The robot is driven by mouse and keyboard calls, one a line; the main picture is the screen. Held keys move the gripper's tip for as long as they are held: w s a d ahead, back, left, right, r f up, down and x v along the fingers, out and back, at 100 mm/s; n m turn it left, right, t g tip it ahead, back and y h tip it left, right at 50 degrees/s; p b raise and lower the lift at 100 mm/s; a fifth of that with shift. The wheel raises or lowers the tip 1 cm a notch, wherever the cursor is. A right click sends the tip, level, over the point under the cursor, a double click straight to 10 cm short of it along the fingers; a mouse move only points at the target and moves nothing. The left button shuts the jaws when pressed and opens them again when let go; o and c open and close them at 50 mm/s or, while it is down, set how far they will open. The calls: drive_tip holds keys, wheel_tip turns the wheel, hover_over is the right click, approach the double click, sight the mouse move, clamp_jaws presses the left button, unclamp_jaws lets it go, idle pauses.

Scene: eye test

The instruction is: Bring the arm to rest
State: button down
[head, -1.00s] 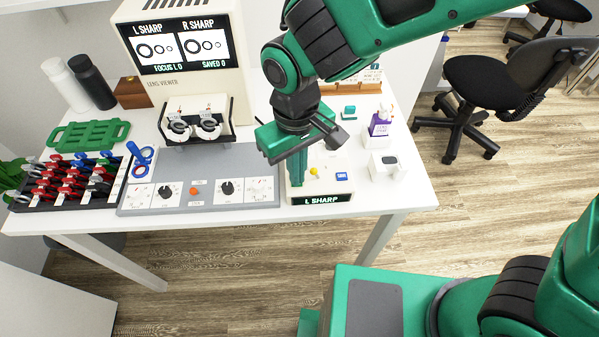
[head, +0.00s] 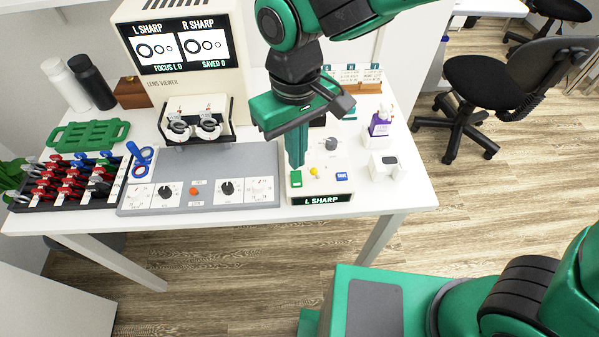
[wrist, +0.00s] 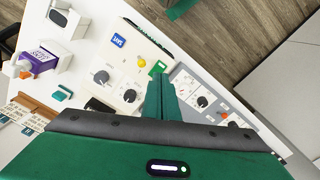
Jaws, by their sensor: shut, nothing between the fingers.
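My gripper (head: 295,160) is green, points down and is shut and empty. The box has a green button (head: 296,179), a yellow button (head: 313,171), a blue SAVE button (head: 342,176), a grey knob (head: 331,144) and a front display reading L SHARP. In the wrist view my shut fingers (wrist: 161,88) show in front of the box, beside the green button (wrist: 158,68). A gap between fingertips and box seems to show, but its size is hard to tell.
The lens viewer (head: 188,60) shows L SHARP and R SHARP. A grey dial panel (head: 205,168), a rack of coloured pieces (head: 70,180), a purple-and-white bottle (head: 380,122) and a white device (head: 388,165) share the white table (head: 410,195). A black chair (head: 490,85) stands at right.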

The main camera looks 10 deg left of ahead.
drive_tip(key=shift+r, duration=0.5)
drive_tip(key=w+d+r+m, duration=0.1)
drive_tip(key=w+d+m, duration=0.3)
drive_tip(key=d, duration=0.9)
drive_tip(key=w+d+r+m, duration=0.2)
drive_tip(key=w+d+m, duration=0.1)
drive_tip(key=d, duration=1.1)
drive_tip(key=s+d+m, duration=0.4)
drive_tip(key=s+d, duration=0.3)
drive_tip(key=d, duration=0.3)
drive_tip(key=s+d+f+m, duration=0.1)
drive_tip(key=s+d+m, duration=0.3)
drive_tip(key=s+d, duration=0.3)
drive_tip(key=d, duration=0.3)
drive_tip(key=shift+d, duration=0.25)
drive_tip(key=shift+f, duration=0.1)
